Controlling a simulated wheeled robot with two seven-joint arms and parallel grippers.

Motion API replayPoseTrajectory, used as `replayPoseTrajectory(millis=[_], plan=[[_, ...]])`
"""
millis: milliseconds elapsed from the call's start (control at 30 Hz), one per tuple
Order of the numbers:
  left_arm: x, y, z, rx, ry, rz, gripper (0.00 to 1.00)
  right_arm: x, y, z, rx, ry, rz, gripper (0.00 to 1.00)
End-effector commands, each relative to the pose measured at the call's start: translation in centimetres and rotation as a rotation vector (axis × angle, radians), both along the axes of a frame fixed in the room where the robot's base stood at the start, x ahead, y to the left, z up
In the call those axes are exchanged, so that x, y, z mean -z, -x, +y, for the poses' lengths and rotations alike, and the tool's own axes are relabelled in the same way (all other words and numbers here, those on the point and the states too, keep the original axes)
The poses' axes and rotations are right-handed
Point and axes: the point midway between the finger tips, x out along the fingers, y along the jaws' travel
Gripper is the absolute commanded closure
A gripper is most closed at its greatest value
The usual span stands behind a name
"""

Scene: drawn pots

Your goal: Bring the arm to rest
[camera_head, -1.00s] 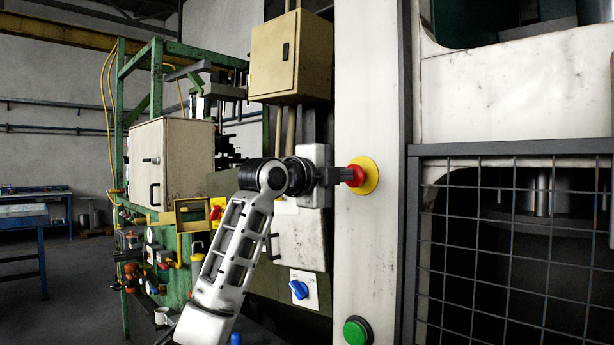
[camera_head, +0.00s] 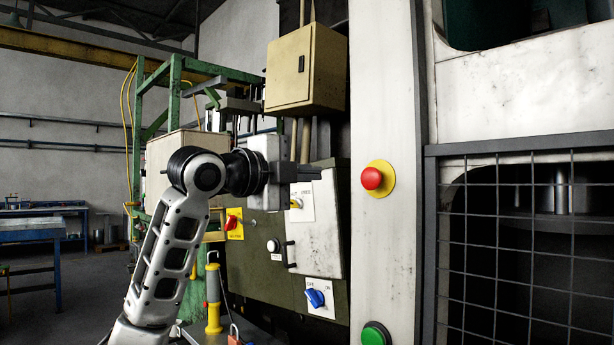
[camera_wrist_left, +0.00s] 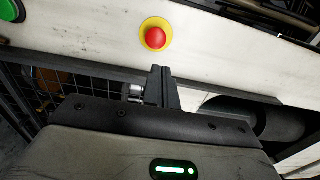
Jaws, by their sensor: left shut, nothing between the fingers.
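My left arm comes in from the lower left in the head view. Its gripper (camera_head: 310,173) points right, level with the red emergency stop button (camera_head: 371,178) on its yellow disc, with a clear gap between them. In the left wrist view the gripper's fingers (camera_wrist_left: 161,86) are together and empty. The red button (camera_wrist_left: 155,38) shows beyond the fingertips there, untouched. My right gripper is in neither view.
A white pillar (camera_head: 385,80) carries the red button and a green button (camera_head: 374,335). A wire mesh guard (camera_head: 530,250) stands to the right. A beige box (camera_head: 304,70), a blue rotary switch (camera_head: 315,298) and a yellow-handled tool (camera_head: 213,300) are near the arm.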

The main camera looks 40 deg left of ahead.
Motion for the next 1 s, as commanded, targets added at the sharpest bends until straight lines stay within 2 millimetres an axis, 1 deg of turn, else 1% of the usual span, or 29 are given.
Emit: replayPoseTrajectory(millis=[367, 467, 533, 567, 667, 700, 767, 800, 867, 900, 967, 1000], plan=[[0.1, -0.1, 0.0, 0.000, 0.001, 0.001, 1.00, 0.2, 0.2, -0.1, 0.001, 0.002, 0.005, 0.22], [1.4, -0.7, -0.5, 0.002, 0.014, 0.029, 1.00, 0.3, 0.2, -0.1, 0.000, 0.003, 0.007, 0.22], [3.8, -1.8, -1.3, 0.005, 0.039, 0.075, 1.00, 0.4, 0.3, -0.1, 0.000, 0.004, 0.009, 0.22], [5.2, -2.4, -1.8, 0.005, 0.054, 0.104, 1.00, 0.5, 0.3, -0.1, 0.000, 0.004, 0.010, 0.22], [11.6, -4.2, -3.9, -0.003, 0.129, 0.226, 1.00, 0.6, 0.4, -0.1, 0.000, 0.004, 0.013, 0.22], [14.5, -4.6, -4.8, -0.010, 0.166, 0.279, 1.00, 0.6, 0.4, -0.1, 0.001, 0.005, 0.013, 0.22], [18.9, -4.9, -6.1, -0.028, 0.224, 0.358, 1.00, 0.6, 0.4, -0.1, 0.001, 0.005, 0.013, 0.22], [21.9, -4.9, -7.0, -0.042, 0.265, 0.410, 1.00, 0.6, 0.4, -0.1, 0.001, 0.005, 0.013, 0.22], [26.3, -4.4, -8.4, -0.067, 0.327, 0.488, 1.00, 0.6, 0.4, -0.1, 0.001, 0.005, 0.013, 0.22], [29.2, -3.9, -9.3, -0.087, 0.371, 0.540, 1.00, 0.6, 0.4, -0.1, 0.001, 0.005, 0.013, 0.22], [33.4, -2.6, -10.6, -0.123, 0.440, 0.617, 1.00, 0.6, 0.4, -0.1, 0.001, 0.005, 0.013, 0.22], [36.2, -1.5, -11.4, -0.153, 0.488, 0.667, 1.00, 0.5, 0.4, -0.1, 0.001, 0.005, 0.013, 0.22]])
